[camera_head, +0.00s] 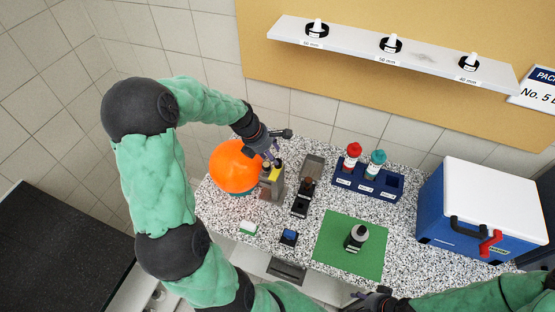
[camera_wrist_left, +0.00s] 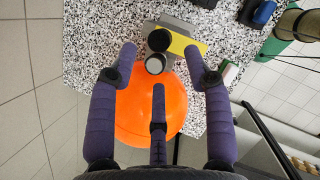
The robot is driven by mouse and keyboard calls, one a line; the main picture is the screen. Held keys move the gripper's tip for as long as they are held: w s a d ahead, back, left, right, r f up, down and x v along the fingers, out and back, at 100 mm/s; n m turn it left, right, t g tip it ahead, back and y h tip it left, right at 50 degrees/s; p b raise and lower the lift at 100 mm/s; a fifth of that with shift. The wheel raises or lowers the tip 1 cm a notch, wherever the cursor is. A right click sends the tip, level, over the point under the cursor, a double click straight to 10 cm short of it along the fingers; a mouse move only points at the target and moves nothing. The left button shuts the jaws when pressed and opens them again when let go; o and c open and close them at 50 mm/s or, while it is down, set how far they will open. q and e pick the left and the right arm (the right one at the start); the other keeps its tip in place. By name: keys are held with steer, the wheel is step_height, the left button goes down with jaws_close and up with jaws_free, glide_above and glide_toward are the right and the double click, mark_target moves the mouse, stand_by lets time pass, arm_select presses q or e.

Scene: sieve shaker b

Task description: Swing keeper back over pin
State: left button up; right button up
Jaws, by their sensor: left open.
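A grey upright block (camera_head: 273,188) with a yellow top plate (camera_head: 270,174) stands beside an orange ball-shaped body (camera_head: 233,167). In the left wrist view the yellow plate (camera_wrist_left: 181,43) shows with a black round knob (camera_wrist_left: 159,40) and a grey round end (camera_wrist_left: 155,65) beside it. I cannot tell which part is the keeper and which the pin. My left gripper (camera_head: 272,157) is open just above the block's top; in its wrist view the fingers (camera_wrist_left: 160,62) spread either side of these parts, holding nothing. My right gripper (camera_head: 368,299) is at the bottom edge, partly cut off.
Right of the block stand a dark device (camera_head: 303,198), a blue rack (camera_head: 366,182) with red-capped and teal-capped bottles, and a green mat (camera_head: 340,262) bearing a dark-and-grey piece (camera_head: 356,237). A blue cooler (camera_head: 472,215) is at right. A small blue item (camera_head: 289,237) lies in front.

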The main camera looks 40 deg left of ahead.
mark_target(276, 169)
arm_select(q)
steer(key=x, duration=0.6)
steer(key=shift+w, duration=0.1)
jaws_close()
